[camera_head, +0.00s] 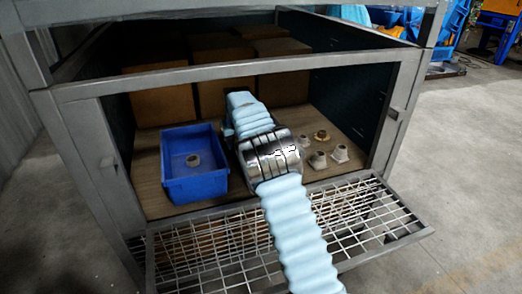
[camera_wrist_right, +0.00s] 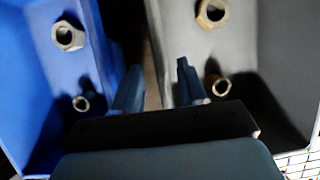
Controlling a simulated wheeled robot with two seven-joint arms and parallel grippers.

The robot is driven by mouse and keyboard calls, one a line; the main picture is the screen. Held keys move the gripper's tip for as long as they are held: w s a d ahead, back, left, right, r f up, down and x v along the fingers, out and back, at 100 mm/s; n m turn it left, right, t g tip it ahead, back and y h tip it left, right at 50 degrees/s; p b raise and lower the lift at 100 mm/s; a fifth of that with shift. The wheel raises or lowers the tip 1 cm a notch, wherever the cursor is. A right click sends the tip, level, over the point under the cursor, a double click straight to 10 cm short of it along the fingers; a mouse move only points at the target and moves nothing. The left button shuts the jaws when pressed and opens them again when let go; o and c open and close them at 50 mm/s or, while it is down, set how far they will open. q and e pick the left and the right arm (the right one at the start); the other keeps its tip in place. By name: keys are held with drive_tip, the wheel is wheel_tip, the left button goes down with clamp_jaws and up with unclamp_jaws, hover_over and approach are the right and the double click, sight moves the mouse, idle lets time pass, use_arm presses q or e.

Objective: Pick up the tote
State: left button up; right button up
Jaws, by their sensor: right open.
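The blue tote (camera_head: 197,188) sits upright on the wooden shelf floor, at the left inside the metal cage. One pale fitting shows in it in the head view. In the right wrist view a blue tote (camera_wrist_right: 28,65) fills the left side, with two fittings in it. My right arm reaches into the cage just right of the tote, and its wrist hides the gripper fingers in the head view. In the right wrist view my right gripper (camera_wrist_right: 158,85) is open, its fingers apart near the blue wall, with nothing visible held. My left gripper is not in view.
Several pale fittings (camera_head: 319,160) stand on the shelf right of my arm. Brown boxes (camera_head: 160,97) line the back. A wire mesh flap (camera_head: 205,245) lies folded down in front. In the right wrist view, a grey bin-like surface (camera_wrist_right: 285,60) with two fittings is at the right.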

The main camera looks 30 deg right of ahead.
drive_tip(key=x, duration=0.3)
drive_tip(key=shift+w+d+f, duration=0.1)
drive_tip(key=shift+w+f, duration=0.05)
drive_tip(key=shift+f, duration=0.1)
drive_tip(key=shift+c, duration=0.4)
clamp_jaws()
drive_tip(key=shift+r, duration=0.15)
